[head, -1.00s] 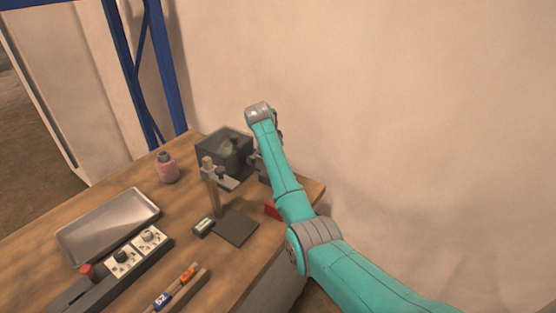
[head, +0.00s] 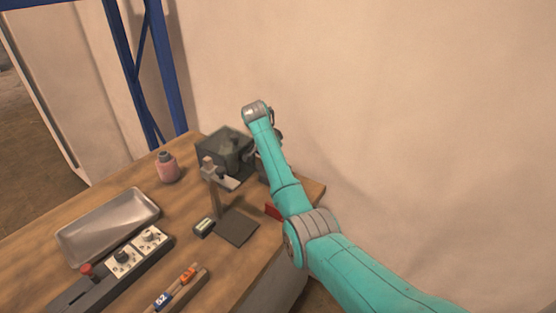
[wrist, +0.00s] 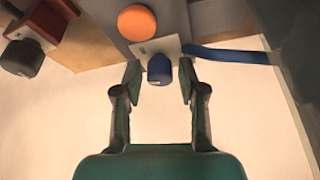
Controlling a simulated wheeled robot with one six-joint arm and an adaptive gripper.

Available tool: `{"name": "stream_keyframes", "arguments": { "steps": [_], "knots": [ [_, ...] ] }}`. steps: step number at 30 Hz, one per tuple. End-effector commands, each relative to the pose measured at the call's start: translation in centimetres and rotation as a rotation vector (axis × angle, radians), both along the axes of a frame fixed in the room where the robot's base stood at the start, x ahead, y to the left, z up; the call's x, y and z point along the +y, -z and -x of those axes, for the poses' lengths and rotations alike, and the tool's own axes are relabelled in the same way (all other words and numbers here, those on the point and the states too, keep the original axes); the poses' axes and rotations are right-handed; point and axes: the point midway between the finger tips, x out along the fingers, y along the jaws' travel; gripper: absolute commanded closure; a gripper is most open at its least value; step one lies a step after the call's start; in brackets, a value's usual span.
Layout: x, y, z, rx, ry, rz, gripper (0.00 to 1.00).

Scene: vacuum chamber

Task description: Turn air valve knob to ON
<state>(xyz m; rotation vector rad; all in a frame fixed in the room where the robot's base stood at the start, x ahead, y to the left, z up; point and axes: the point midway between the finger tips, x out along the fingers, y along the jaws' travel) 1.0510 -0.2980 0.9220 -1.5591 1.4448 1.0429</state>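In the wrist view a blue knob (wrist: 160,69) sits on a small white plate (wrist: 157,48), with a blue hose (wrist: 235,56) running right from beside it. I take this to be the air valve knob; no ON mark is readable. My gripper (wrist: 161,78) is open, with one finger on each side of the blue knob. A gap shows between the knob and each finger, so I see no firm contact. In the head view my arm hides the knob and most of the gripper, beside the dark grey chamber box (head: 215,154).
An orange round knob (wrist: 140,22) is just beyond the plate. A dark knob (wrist: 21,58) on a red-brown part is at left. On the bench are a clamp stand (head: 216,197), a pink bottle (head: 167,169), a metal tray (head: 100,228) and a control strip (head: 110,280). A wall is behind.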

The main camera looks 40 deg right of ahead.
Motion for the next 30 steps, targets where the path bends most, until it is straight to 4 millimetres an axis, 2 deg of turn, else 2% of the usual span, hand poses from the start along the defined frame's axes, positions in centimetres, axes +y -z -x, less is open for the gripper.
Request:
{"name": "stream_keyframes", "arguments": {
  "steps": [9,13,17,24,30],
  "knots": [
    [0.0,-0.1,0.0,-0.001,0.000,0.000,0.49],
    [0.3,-0.9,0.0,-0.002,-0.001,0.001,0.49],
    [1.1,-2.7,0.0,-0.003,0.000,0.001,0.49],
    [2.9,-7.1,0.1,-0.003,-0.001,0.001,0.49],
    [4.0,-9.9,0.2,-0.002,-0.001,0.001,0.49]
  ]
}}
